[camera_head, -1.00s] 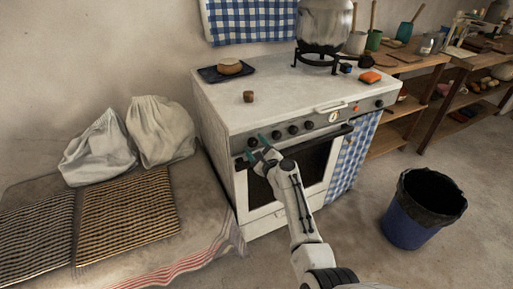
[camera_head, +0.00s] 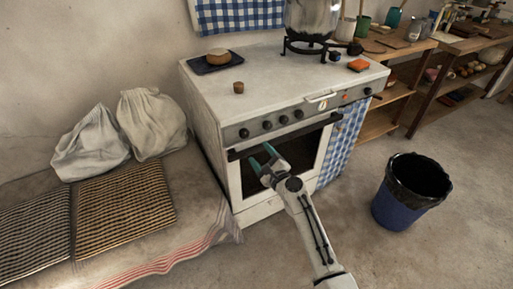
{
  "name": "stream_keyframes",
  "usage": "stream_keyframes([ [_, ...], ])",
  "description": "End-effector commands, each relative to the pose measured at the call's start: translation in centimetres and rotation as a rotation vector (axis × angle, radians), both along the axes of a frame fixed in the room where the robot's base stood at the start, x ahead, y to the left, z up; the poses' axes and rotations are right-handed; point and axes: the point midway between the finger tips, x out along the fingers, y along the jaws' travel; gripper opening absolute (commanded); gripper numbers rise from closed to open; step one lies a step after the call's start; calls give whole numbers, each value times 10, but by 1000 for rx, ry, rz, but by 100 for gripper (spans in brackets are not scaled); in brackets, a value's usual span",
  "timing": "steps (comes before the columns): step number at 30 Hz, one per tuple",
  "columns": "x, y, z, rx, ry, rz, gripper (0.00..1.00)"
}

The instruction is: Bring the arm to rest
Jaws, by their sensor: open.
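My gripper (camera_head: 262,160) is open and empty, with its teal fingers spread. It is in front of the white stove (camera_head: 215,95), by the dark oven door window and just below the door handle. I cannot tell whether a finger touches the door. My arm reaches up to it from the bottom right of the picture.
A blue bin (camera_head: 393,207) stands right. A cloth-covered bench (camera_head: 190,210) is left. Floor between is clear.

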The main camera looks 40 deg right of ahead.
Motion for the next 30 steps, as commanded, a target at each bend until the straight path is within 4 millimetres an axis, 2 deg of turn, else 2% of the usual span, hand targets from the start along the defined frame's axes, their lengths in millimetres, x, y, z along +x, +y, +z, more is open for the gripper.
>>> stream_keyframes([
  [4,-6,2,0,1,0,1,67],
  [23,-6,5,0,-18,9,15,67],
  [26,-11,24,-1,-128,63,99,67],
  [29,-24,61,-7,-356,172,271,67],
  [30,-34,80,-12,-472,227,360,67],
])
